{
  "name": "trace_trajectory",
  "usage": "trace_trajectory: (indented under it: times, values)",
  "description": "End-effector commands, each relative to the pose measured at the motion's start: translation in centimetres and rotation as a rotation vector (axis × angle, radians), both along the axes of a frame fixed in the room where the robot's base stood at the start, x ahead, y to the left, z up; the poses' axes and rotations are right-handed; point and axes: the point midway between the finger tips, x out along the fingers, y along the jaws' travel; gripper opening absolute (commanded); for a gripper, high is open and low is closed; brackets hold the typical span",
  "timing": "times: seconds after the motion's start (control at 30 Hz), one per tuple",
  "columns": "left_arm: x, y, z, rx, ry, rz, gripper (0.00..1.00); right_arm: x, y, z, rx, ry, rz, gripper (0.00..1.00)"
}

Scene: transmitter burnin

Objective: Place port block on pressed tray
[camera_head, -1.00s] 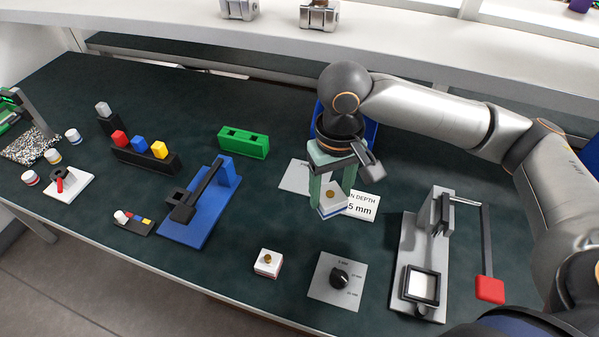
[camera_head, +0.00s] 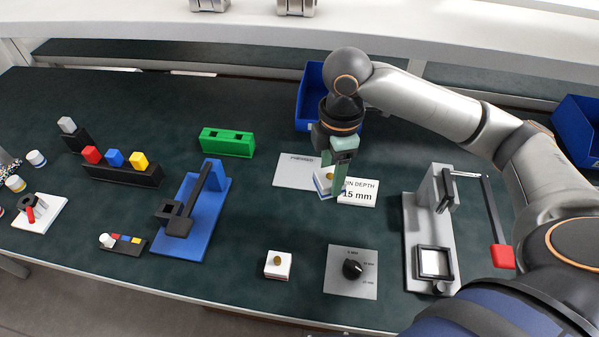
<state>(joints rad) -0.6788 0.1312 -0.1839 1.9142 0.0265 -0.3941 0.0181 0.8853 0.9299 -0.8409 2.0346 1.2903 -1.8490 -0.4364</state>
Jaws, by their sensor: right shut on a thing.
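My right gripper (camera_head: 332,185) is shut on a small white and blue block (camera_head: 320,181), the port block, with a gold spot on its top. The block is partly hidden by the gripper's green fingers. It is over the right edge of the flat grey pressed tray (camera_head: 292,172), beside the pin depth card (camera_head: 358,192). I cannot tell whether it touches the tray. The rest of the tray is bare. A similar white block (camera_head: 277,265) with a gold spot stands near the front of the table. My left gripper is not in view.
A grey press (camera_head: 415,235) with a red handle stands at the right. A dial plate (camera_head: 345,285) is in front. A blue fixture (camera_head: 185,240) and a green block (camera_head: 228,143) are to the left. Blue bins (camera_head: 312,90) stand at the back.

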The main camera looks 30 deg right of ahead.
Motion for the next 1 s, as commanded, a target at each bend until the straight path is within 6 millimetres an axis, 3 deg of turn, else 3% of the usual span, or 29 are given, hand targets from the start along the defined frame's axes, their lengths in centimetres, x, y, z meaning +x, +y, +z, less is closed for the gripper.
trace_trajectory:
  times: [0.3,0.5,0.77,1.0]
  values:
    - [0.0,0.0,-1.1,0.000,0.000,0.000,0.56,0.0,-3.0,-1.8,-0.012,-0.011,0.618,0.00]
    - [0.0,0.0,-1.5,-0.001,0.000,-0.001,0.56,0.0,-4.4,-2.4,-0.018,-0.012,0.916,0.00]
    - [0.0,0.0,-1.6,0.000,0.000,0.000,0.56,0.6,-5.0,-2.8,-0.021,-0.015,1.064,0.00]
    - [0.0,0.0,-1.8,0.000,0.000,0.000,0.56,4.8,-4.3,-4.7,-0.019,-0.015,1.068,0.00]
